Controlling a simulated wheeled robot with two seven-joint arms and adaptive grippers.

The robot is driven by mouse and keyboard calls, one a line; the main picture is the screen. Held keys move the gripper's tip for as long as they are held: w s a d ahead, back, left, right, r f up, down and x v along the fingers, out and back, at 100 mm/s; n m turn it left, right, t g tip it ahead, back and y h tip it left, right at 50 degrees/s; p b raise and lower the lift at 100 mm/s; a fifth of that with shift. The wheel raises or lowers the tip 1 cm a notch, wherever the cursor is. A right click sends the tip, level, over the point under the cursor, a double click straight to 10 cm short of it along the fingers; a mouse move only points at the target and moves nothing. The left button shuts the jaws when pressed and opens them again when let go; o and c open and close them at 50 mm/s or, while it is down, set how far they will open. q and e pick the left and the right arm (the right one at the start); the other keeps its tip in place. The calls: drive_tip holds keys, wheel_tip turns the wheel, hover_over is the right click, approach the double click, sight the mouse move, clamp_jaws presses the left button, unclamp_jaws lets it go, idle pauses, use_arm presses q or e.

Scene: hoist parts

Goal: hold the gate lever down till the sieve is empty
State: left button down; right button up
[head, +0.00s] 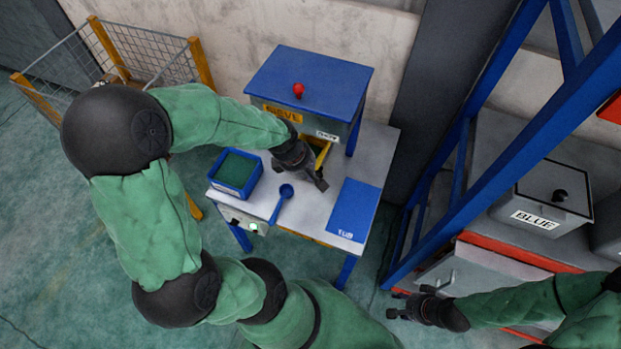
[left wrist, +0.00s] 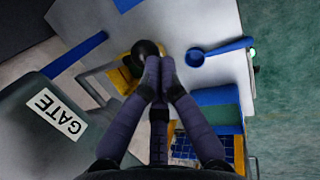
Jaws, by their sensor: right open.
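The sieve (head: 312,80) is a blue-topped box with a red knob, on legs on the grey table. Its GATE label (head: 327,135) also shows in the left wrist view (left wrist: 59,115). My left gripper (head: 318,182) is below the sieve's front, beside a yellow part (head: 321,152). In the left wrist view its fingers (left wrist: 160,65) are together at the tips, next to a black ball knob (left wrist: 147,48); whether they touch it I cannot tell. The sieve's inside is hidden. My right gripper (head: 397,305) is open and empty, away from the table at lower right.
A blue tub with green contents (head: 236,172) and a blue scoop (head: 286,191) are on the table. A blue mat marked TUB (head: 355,208) lies bare at the right. A blue frame (head: 470,130) and a bin marked BLUE (head: 545,200) stand farther right.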

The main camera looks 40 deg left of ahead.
use_arm(q)
drive_tip(key=p+v, duration=0.2)
drive_tip(key=v, duration=0.7)
drive_tip(key=shift+s+r, duration=0.25)
drive_tip(key=shift+r, duration=0.05)
